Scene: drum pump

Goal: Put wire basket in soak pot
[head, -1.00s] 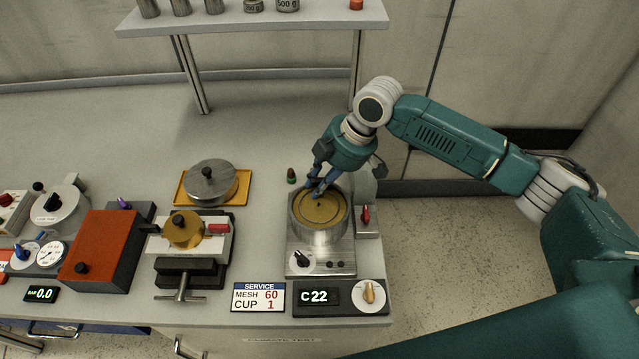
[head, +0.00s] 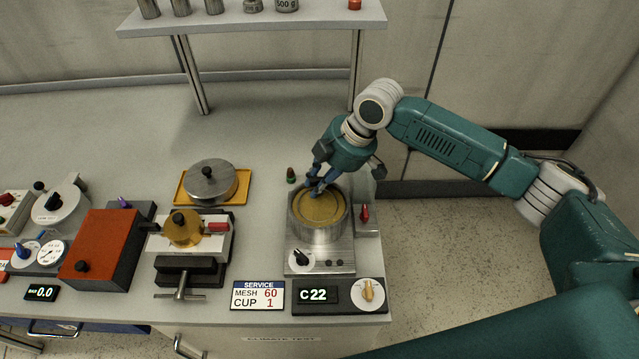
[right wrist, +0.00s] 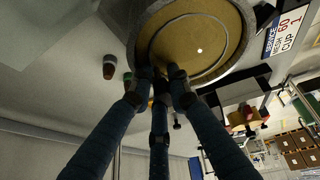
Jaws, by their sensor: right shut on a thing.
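The soak pot (head: 318,234) is a round metal vessel on a grey heater unit at the right end of the bench. A tan, round surface with a thin ring fills its opening; the pot also shows in the right wrist view (right wrist: 140,45). My right gripper (head: 318,189) reaches down at the pot's far rim. In the right wrist view its fingers (right wrist: 160,82) are closed together there. The wire basket is hard to make out; the thin ring (right wrist: 152,42) inside the pot looks like its rim. The held part is mostly hidden by the fingers. My left gripper is not in view.
A small dark bottle (head: 291,175) stands just behind the pot. A red-handled switch (head: 365,213) is close on its right. A metal lid on a yellow tray (head: 243,187) and a clamp unit (head: 186,270) stand left. The rear bench is clear.

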